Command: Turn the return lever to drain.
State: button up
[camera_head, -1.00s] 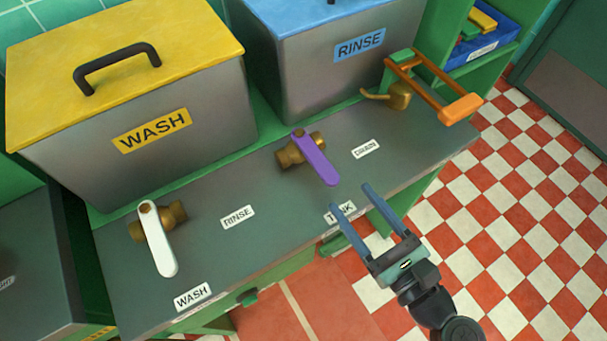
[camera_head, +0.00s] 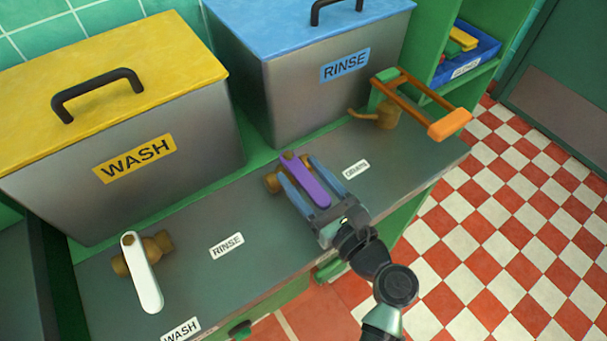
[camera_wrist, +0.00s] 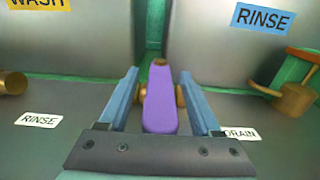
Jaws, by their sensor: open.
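The purple lever (camera_head: 306,182) sits on a brass valve (camera_head: 272,183) on the grey counter and points toward the counter's front edge. My gripper (camera_head: 312,177) is open, with one blue finger on each side of the lever. In the wrist view the purple lever (camera_wrist: 160,102) stands between the fingers (camera_wrist: 160,100), with a gap on each side. The DRAIN label (camera_head: 356,169) lies to the right of the lever, partly hidden by a finger in the wrist view. The TANK label seen earlier is hidden behind my gripper.
A white lever (camera_head: 142,272) on another brass valve stands at the left, with a RINSE label (camera_head: 226,246) between the two levers. The yellow-lidded WASH tank (camera_head: 200,135) and blue-lidded RINSE tank (camera_head: 290,100) stand behind. An orange-handled frame (camera_head: 450,124) is at the right end.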

grip_shut()
dwell(0.4)
dwell(1.1)
